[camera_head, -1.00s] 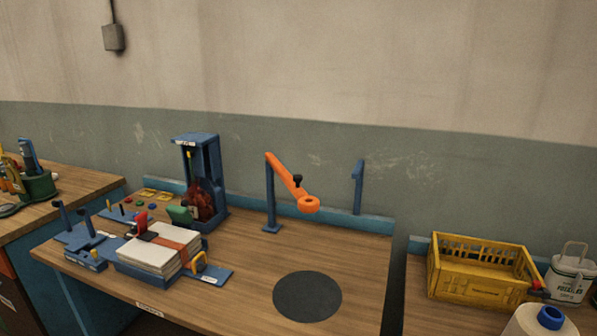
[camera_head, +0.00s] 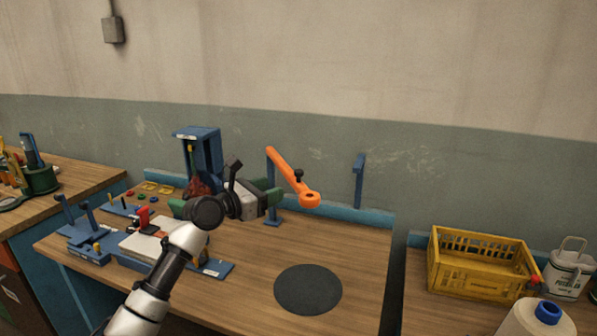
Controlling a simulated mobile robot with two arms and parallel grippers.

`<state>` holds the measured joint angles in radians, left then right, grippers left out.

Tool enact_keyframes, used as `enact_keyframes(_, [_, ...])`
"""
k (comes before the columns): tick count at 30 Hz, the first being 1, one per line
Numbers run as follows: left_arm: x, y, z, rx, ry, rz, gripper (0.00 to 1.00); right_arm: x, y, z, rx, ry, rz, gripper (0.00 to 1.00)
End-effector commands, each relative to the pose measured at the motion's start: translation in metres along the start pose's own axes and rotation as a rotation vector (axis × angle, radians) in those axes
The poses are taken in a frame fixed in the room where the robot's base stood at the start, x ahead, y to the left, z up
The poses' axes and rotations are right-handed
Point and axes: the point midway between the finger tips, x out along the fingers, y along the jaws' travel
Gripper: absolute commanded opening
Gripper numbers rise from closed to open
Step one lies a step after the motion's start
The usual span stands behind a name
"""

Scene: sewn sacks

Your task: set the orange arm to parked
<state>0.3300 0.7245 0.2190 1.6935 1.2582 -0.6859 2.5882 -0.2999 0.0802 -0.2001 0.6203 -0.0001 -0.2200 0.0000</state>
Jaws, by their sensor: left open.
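The orange arm (camera_head: 285,169) is joined to the top of a blue post (camera_head: 270,188) at the back of the bench. It slants down to the right and ends in a ring with a small black knob above it. A second blue post (camera_head: 359,182) stands apart to its right, with nothing resting on it. My left gripper (camera_head: 270,198) is open, just left of the orange arm, near the first post and apart from the arm's ring end. My arm hides part of the paper stack and fixture behind it. My right gripper is out of view.
A dark round mat (camera_head: 308,289) lies on the bench below the orange arm. A blue stand (camera_head: 199,155) and a fixture with white stacks (camera_head: 143,246) are at left. A yellow crate (camera_head: 480,285) is at right. The bench between mat and right post is clear.

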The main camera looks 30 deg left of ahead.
Motion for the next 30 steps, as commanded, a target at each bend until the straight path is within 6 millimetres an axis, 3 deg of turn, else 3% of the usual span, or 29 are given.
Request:
enact_keyframes(3, [0.0, 0.012, 0.014, -0.083, -0.038, 0.015, 0.49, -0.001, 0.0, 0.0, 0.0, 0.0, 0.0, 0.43])
enact_keyframes(8, [0.017, 0.013, 0.018, -0.094, -0.043, 0.015, 0.49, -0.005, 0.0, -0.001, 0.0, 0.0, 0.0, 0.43])
enact_keyframes(21, [0.094, 0.013, 0.018, -0.091, -0.04, 0.014, 0.49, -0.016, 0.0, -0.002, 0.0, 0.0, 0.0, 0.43])
enact_keyframes(30, [0.107, 0.013, 0.018, -0.087, -0.038, 0.013, 0.49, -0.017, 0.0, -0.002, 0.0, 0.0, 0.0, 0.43])
